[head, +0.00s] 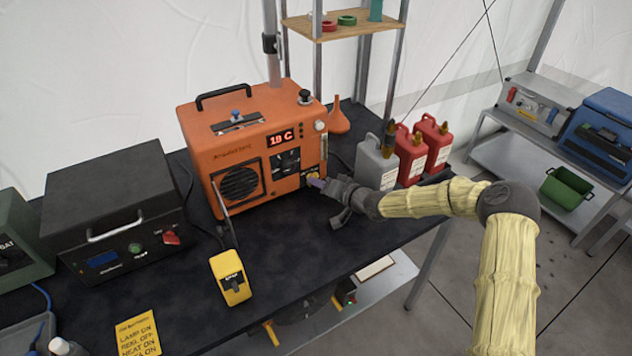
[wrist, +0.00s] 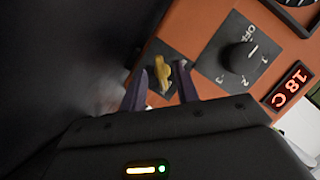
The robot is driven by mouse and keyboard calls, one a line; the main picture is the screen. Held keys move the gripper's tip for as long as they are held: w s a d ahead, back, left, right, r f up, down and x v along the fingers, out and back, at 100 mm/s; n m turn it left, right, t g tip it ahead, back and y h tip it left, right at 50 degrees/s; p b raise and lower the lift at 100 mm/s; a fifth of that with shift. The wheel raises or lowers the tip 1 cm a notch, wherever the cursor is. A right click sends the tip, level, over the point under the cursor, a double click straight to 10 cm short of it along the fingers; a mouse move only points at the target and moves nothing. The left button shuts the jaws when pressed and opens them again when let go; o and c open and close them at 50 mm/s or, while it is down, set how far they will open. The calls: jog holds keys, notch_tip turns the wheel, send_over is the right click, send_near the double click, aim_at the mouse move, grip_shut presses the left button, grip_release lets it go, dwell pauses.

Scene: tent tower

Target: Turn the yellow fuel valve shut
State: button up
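The yellow fuel valve (wrist: 161,75) is a small yellow handle on a dark plate on the front of the orange heater (head: 224,135). In the head view only a bit of yellow shows at the heater's lower right corner, beside my gripper (head: 318,184). In the wrist view my gripper (wrist: 163,78) has its two dark fingers apart, one on each side of the yellow handle. Small gaps show between the handle and both fingers, so the gripper is open. The handle's lower end is close to the gripper and partly unclear.
A black knob (wrist: 238,56) with a number scale sits near the valve. A grey can (head: 376,162) and red cans (head: 410,152) stand just right of the heater. A yellow handset (head: 230,278) lies in front, left of my arm. The table's front middle is clear.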

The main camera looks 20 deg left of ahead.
jog(key=shift+w+a+f, duration=0.15)
jog(key=shift+w+a, duration=0.15)
jog(key=shift+a, duration=0.15)
jog(key=shift+a+f, duration=0.1)
jog(key=shift+a, duration=0.3)
jog(key=shift+s, duration=0.1)
jog(key=shift+d, duration=0.1)
grip_shut()
